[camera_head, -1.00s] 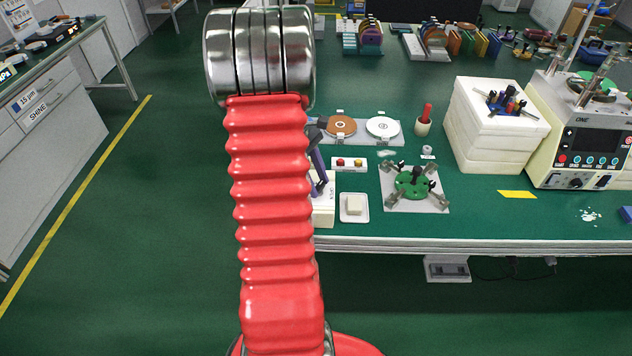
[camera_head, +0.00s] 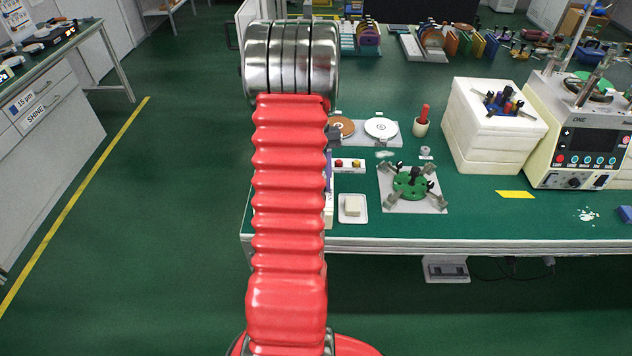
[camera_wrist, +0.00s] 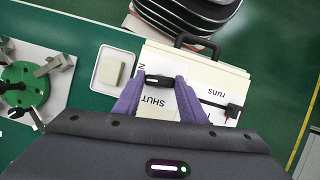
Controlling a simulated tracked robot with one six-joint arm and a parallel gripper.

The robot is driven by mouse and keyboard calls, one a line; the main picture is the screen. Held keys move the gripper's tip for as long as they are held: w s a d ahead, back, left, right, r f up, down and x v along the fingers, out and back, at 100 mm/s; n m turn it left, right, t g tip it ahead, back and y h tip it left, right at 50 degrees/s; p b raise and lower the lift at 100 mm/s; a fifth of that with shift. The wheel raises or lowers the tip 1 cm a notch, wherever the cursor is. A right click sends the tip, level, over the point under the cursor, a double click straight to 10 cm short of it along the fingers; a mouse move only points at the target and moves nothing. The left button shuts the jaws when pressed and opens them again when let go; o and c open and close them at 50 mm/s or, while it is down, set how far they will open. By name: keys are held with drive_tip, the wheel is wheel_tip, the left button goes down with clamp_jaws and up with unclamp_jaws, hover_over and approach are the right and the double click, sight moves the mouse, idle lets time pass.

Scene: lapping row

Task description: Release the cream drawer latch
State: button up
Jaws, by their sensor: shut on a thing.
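The cream drawer unit (camera_wrist: 222,80) lies below my gripper in the wrist view, with a black handle (camera_wrist: 197,40) at its far side. Printed labels on its top read "SHUT" and "runs". My gripper (camera_wrist: 161,80) has its purple fingers on either side of a small black latch lever (camera_wrist: 157,79) beside the "SHUT" label, and is shut on it. A second black fitting (camera_wrist: 230,109) sits near the unit's right edge. In the head view my arm hides most of the unit; only a strip of it (camera_head: 329,217) shows.
A white dish with a cream block (camera_head: 352,207) stands close right of the unit in the head view. Beyond it is a green round fixture (camera_head: 411,183) on a grey plate. The floor left of the bench is clear.

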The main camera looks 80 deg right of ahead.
drive_tip(key=shift+s+m+t, duration=0.1)
drive_tip(key=shift+m+t, duration=0.2)
drive_tip(key=shift+m, duration=0.6)
drive_tip(key=o, duration=1.1)
drive_tip(key=shift+c, duration=0.2)
drive_tip(key=shift+d+r, duration=0.1)
drive_tip(key=v, duration=1.3)
drive_tip(key=shift+d+r, duration=0.15)
drive_tip(key=shift+d, duration=0.15)
